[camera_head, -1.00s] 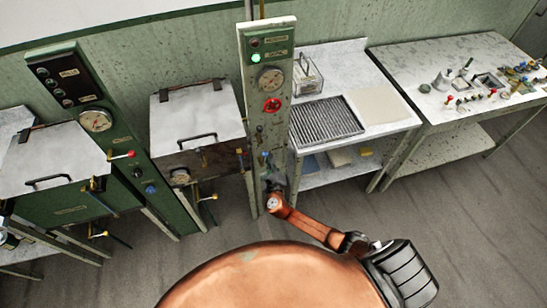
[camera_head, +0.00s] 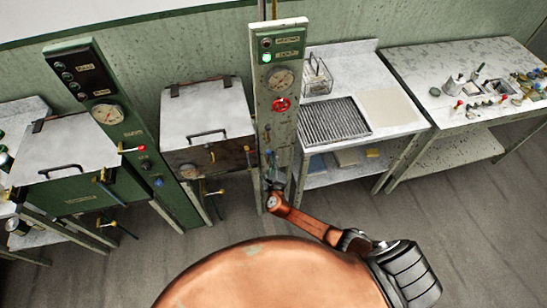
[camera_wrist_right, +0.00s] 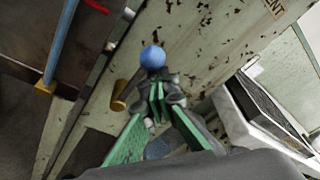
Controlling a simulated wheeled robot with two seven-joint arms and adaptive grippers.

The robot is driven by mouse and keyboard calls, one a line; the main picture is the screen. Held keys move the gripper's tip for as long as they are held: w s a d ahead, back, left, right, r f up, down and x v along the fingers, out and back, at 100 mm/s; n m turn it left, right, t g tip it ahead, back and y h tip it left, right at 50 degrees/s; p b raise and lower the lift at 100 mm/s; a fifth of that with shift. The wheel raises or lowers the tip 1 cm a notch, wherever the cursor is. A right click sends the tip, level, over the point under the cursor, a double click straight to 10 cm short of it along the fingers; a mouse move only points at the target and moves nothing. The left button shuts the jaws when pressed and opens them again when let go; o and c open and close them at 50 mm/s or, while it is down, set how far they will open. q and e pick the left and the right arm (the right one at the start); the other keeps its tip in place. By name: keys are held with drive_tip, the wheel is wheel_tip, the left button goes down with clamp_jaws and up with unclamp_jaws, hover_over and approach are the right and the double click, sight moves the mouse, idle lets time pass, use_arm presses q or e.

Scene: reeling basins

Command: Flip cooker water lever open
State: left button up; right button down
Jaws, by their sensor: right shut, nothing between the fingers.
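A lever with a blue ball knob (camera_wrist_right: 153,57) shows in the right wrist view, in front of the pale, worn control column (camera_wrist_right: 205,40). I cannot tell for certain whether it is the cooker water lever. My right gripper (camera_wrist_right: 158,92) has its green-padded fingers together, with nothing between them, just below the blue ball. Whether they touch it is unclear. In the head view the right gripper (camera_head: 273,186) is small and dark, low at the front of the pale column (camera_head: 290,130). The lidded metal cooker (camera_head: 207,112) stands left of that column. My left gripper is not in view.
A brass fitting (camera_wrist_right: 122,93) sits left of the fingers, and a long blue handle (camera_wrist_right: 62,38) is further left. A red handwheel (camera_head: 281,104) is higher on the column. A side table (camera_head: 405,118) with a ribbed tray stands to the right. Open floor lies in front.

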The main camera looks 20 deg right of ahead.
drive_tip(key=shift+a, duration=0.2)
drive_tip(key=d+f+b, duration=0.2)
drive_tip(key=d+f, duration=0.1)
drive_tip(key=p+v, duration=0.1)
drive_tip(key=v, duration=0.9)
drive_tip(key=shift+d+r, duration=0.3)
drive_tip(key=shift+r, duration=0.1)
drive_tip(key=shift+f, duration=0.1)
